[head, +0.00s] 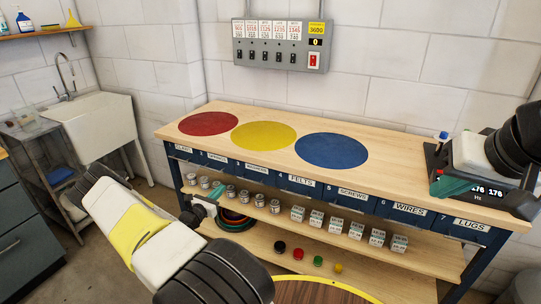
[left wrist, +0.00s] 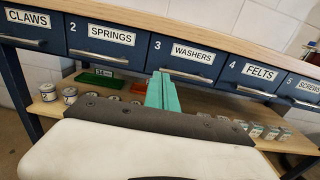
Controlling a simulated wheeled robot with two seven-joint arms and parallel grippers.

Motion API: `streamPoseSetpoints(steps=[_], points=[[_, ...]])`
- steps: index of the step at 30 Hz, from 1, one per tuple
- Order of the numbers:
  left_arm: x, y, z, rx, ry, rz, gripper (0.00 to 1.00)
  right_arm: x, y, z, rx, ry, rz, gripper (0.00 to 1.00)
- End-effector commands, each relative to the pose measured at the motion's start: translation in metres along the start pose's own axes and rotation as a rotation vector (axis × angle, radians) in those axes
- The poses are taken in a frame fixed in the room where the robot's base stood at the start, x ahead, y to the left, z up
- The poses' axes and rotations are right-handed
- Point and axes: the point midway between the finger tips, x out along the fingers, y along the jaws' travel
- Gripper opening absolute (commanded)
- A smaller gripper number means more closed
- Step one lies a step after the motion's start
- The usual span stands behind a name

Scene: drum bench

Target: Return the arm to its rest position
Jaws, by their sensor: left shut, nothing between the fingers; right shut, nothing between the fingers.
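My left arm (head: 150,245) reaches in from the lower left in front of the bench. Its gripper (head: 217,191) is in front of the drawers and lower shelf. In the left wrist view its teal fingers (left wrist: 161,92) are together and empty, in front of the WASHERS drawer (left wrist: 185,60). My right arm (head: 515,140) is at the right edge.
The wooden bench top (head: 400,160) carries flat red (head: 208,123), yellow (head: 264,136) and blue (head: 331,150) discs. The lower shelf (head: 345,258) holds cans, small boxes and coloured pucks. A drum with a yellow rim (head: 325,284) is at the bottom edge. A sink (head: 95,120) stands left.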

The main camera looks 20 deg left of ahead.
Motion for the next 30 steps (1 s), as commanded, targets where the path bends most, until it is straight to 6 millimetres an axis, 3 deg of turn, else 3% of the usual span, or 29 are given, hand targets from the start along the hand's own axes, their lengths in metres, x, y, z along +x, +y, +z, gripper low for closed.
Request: streamPoseSetpoints(steps=[5, 8, 12, 16, 20, 24, 30], points=[[0.004, -0.006, 0.008, 0.020, -0.001, -0.029, 0.00, 0.000, 0.000, 0.000, 0.000, 0.000, 0.000, 0.00], [0.019, -0.029, 0.034, 0.085, -0.001, -0.128, 0.00, 0.000, 0.000, 0.000, 0.000, 0.000, 0.000, 0.00], [0.041, -0.095, 0.094, 0.264, 0.005, -0.381, 0.00, 0.000, 0.000, 0.000, 0.000, 0.000, 0.000, 0.00], [0.045, -0.165, 0.148, 0.465, 0.014, -0.637, 0.00, 0.000, 0.000, 0.000, 0.000, 0.000, 0.000, 0.00], [0.032, -0.228, 0.194, 0.672, 0.020, -0.867, 0.00, 0.000, 0.000, 0.000, 0.000, 0.000, 0.000, 0.00], [0.004, -0.284, 0.237, 0.906, 0.022, -1.086, 0.00, 0.000, 0.000, 0.000, 0.000, 0.000, 0.000, 0.00], [-0.050, -0.342, 0.288, 1.261, 0.018, -1.335, 0.00, 0.000, 0.000, 0.000, 0.000, 0.000, 0.000, 0.00]])
